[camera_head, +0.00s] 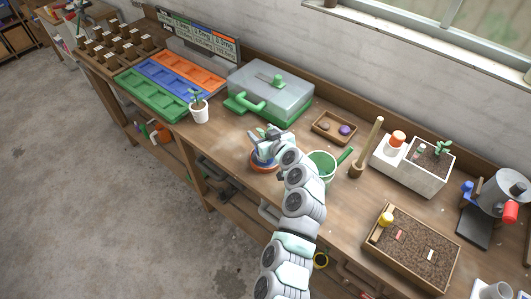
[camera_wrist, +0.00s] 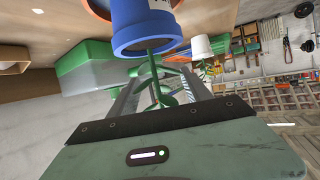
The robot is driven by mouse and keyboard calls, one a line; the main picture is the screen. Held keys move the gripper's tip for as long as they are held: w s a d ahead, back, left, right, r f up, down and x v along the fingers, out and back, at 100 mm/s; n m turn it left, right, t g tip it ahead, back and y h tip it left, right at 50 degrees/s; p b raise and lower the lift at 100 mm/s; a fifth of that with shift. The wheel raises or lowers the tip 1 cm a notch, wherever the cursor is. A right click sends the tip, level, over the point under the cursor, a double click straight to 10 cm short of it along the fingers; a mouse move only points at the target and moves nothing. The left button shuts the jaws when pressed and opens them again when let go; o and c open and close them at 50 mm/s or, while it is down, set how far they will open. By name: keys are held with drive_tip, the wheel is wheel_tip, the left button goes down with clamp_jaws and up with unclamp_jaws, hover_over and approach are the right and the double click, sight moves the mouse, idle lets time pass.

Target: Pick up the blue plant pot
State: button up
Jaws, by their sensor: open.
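The blue plant pot (camera_wrist: 145,30) fills the top middle of the wrist view, upside down in that picture, with its rim toward my gripper. Its green plant (camera_wrist: 160,85) reaches between my fingers. An orange-brown saucer (camera_wrist: 98,6) shows at the pot's far end. In the head view the saucer (camera_head: 266,167) is on the bench, and my gripper (camera_head: 264,146) hides much of the blue pot. My gripper is open, with its fingers on either side of the plant near the pot's rim. I cannot tell whether they touch the pot.
A green and grey toolbox (camera_head: 270,90) stands behind my gripper. A white plant pot (camera_head: 199,113) is to the left. A green-and-white bucket (camera_head: 321,167) is close on the right, beside my arm. A small wooden tray (camera_head: 334,128) lies behind it. Bench is bare between white pot and saucer.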

drive_tip(key=shift+c, duration=0.4)
clamp_jaws()
idle(0.9)
